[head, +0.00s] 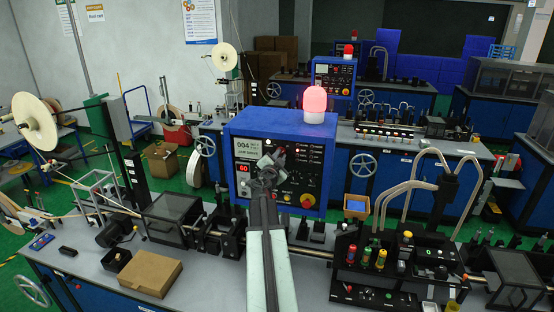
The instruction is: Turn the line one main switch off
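A blue control box (235,130) with a dark front panel stands on the near machine bench. A red knob on a yellow ground (307,200) sits at the panel's lower right and looks like the main switch; its setting is too small to read. My arm rises from the bottom centre, and my gripper (273,158) is in front of the middle of the panel, above and left of the red knob. It covers part of the panel. I cannot tell whether its fingers are open or shut, or whether they touch the panel. The red lamp (314,103) on the box glows.
A second, similar blue box (333,78) with a lamp stands on the line behind. A cardboard box (149,272) lies on the near bench at left. A black unit with coloured knobs (397,258) and pale hoses (405,188) stands to the right of my arm.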

